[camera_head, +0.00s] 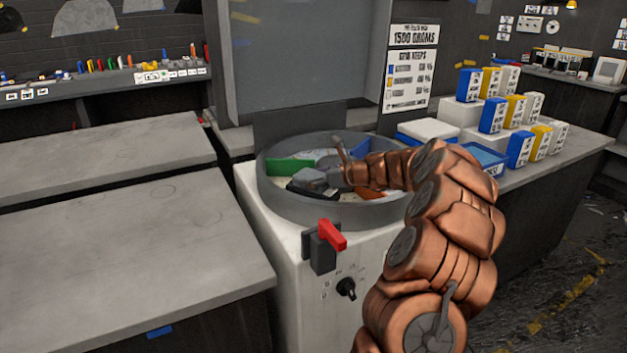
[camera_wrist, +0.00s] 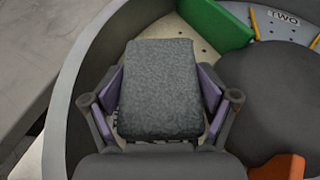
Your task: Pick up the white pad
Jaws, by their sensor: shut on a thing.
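A dark grey, rough-textured block (camera_wrist: 160,75) sits between the two fingers in the wrist view. My gripper (camera_wrist: 162,92) is shut on it, with a purple finger pad against each side. In the head view my gripper (camera_head: 318,180) is inside the round grey tub (camera_head: 330,212), and the block cannot be clearly told apart there. No pad in the tub shows plainly as white. A pale item (camera_head: 326,156) lies behind my gripper, partly hidden, and I cannot tell what it is.
A green block (camera_wrist: 215,22) and a dark rounded thing (camera_wrist: 272,100) lie in the tub. A red lever (camera_head: 331,234) sticks out at its front. Blue, yellow and white boxes (camera_head: 515,113) stand on the right. The left tables (camera_head: 120,250) are clear.

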